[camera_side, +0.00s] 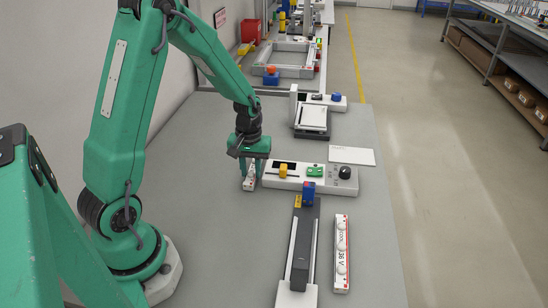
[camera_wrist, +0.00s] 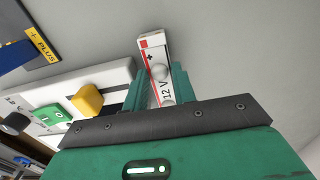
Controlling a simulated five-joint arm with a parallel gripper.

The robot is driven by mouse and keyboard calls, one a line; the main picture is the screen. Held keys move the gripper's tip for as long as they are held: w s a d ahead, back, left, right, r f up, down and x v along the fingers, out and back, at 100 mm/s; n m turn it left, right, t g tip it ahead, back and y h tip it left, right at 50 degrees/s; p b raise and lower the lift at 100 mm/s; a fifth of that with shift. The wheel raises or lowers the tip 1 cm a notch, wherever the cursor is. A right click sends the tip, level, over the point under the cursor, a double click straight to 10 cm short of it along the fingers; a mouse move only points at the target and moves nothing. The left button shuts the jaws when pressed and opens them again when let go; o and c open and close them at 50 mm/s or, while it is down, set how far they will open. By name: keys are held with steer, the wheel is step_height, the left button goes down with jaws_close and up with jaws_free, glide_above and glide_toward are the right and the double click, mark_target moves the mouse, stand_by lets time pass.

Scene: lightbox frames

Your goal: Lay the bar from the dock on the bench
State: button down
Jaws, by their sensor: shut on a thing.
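My gripper (camera_side: 251,170) points down at the left end of a white control box. It is shut on a short white bar (camera_side: 249,185) with a red marking. In the wrist view my gripper's green fingers (camera_wrist: 158,82) stand on both sides of the bar (camera_wrist: 151,45), which reads "12 V" and has round pale bumps. The bar is at or just above the grey bench (camera_side: 205,215); I cannot tell if it touches. The dark slotted dock (camera_side: 302,245), with a blue block (camera_side: 308,193) at its far end, shows no bar in it.
The white control box (camera_side: 325,180) has a yellow switch, a green switch and a black knob. A white card (camera_side: 352,156) and a tilted-panel device (camera_side: 312,117) are farther back. The bench's left middle is clear.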

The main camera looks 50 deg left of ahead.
steer(key=shift+r, duration=0.65)
step_height(320, 180, up, 2)
steer(key=shift+w+r, duration=0.1)
steer(key=shift+r, duration=0.05)
steer(key=s+d+r, duration=0.2)
steer(key=d+r, duration=0.5)
steer(key=d, duration=0.4)
steer(key=shift+s+d, duration=0.2)
steer(key=shift+s, duration=0.15)
steer(key=s+f+m, duration=0.1)
steer(key=s+m, duration=0.3)
steer(key=m, duration=1.4)
steer(key=s+a+f+m, duration=0.1)
steer(key=s+m, duration=0.4)
steer(key=m, duration=1.3)
steer(key=shift+a+f, duration=0.15)
steer(key=shift+f, duration=0.2)
